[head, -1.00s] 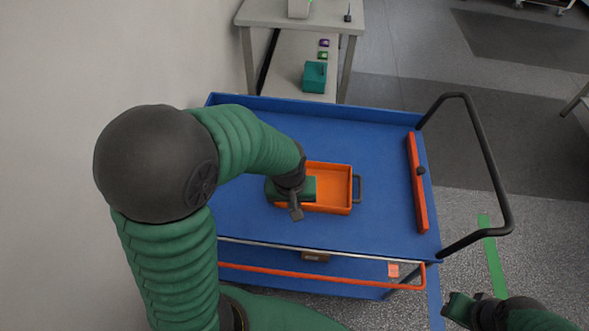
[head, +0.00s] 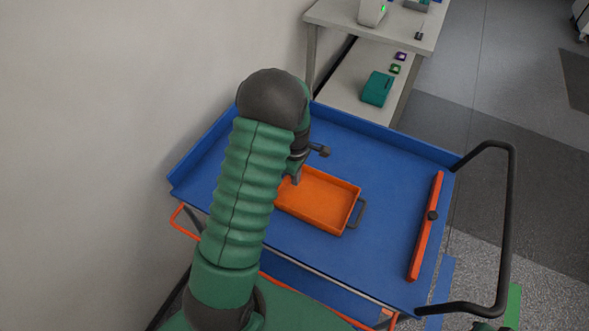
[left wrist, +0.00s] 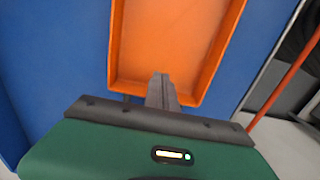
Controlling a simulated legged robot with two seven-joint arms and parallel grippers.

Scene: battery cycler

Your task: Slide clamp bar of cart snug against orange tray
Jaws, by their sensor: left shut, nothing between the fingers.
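The orange tray (head: 322,203) lies on the blue cart top, with its dark handle on the right side. It fills the upper middle of the left wrist view (left wrist: 178,40). The clamp bar (head: 424,240) is a long red-orange bar with a black knob near the cart's right edge. A strip of blue deck separates it from the tray. My left gripper (head: 296,178) is at the tray's left end, partly hidden by my arm. In the left wrist view its shut, empty fingers (left wrist: 161,85) overlap the tray's near wall; contact cannot be told. Only a sliver of my right gripper shows at the bottom edge.
The cart (head: 340,265) has raised blue rims and a black push handle (head: 510,220) on the right. A grey bench (head: 400,30) with a teal box (head: 377,89) on its lower shelf stands behind. A wall is close on the left. The deck between tray and bar is clear.

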